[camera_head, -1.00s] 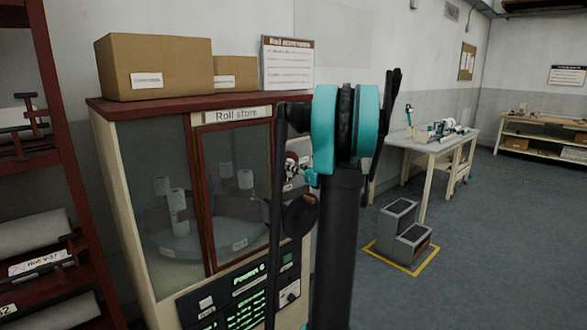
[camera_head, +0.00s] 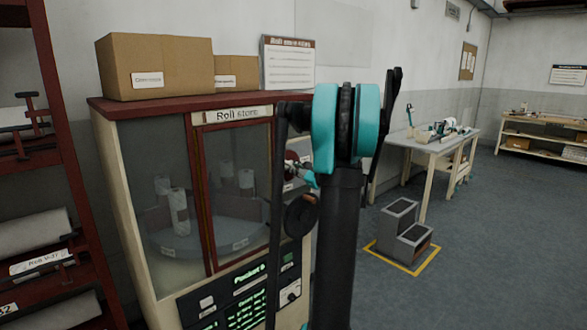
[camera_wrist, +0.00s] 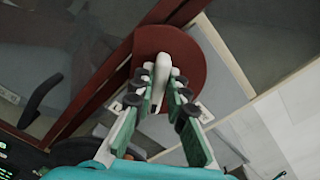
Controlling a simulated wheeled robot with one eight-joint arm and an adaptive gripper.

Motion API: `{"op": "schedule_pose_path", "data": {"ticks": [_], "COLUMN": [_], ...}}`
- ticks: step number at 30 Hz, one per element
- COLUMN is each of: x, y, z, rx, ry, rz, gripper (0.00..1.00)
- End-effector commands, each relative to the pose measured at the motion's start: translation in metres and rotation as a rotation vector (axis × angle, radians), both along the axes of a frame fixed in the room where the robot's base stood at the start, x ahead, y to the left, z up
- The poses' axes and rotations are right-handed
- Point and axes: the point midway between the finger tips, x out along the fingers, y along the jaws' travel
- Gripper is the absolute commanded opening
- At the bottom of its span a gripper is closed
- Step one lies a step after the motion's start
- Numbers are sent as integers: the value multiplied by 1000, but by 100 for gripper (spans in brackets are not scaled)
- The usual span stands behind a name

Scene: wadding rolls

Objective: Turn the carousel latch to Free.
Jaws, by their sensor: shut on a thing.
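The roll store (camera_head: 235,114) is a cream and dark red cabinet with glass panes, and several white rolls (camera_head: 180,211) stand on a grey carousel (camera_head: 195,237) inside. In the wrist view, a pale lever (camera_wrist: 163,68) crosses a dark red disc (camera_wrist: 190,48) on the cabinet; it looks like the latch. My gripper (camera_wrist: 160,76) has its fingers on both sides of this lever and is shut on it. Any Free marking is not readable. In the head view my arm hides most of the gripper and latch.
A control panel (camera_head: 247,295) with green lit text sits below the store's door (camera_head: 199,200). Cardboard boxes (camera_head: 155,68) stand on top of the cabinet. A red rack (camera_head: 62,130) is at the left. Grey steps (camera_head: 403,232) and a worktable (camera_head: 430,143) stand to the right on open floor.

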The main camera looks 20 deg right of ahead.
Motion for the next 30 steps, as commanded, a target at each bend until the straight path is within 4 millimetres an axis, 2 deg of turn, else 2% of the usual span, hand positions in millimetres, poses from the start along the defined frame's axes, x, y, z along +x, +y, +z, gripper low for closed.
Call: {"op": "schedule_pose_path", "data": {"ticks": [18, 30], "x": [-2, -2], "y": [4, 5], "z": [-5, -9], "rx": [-547, -821], "ry": [-197, -297], "rz": [0, 1], "gripper": [0, 0]}}
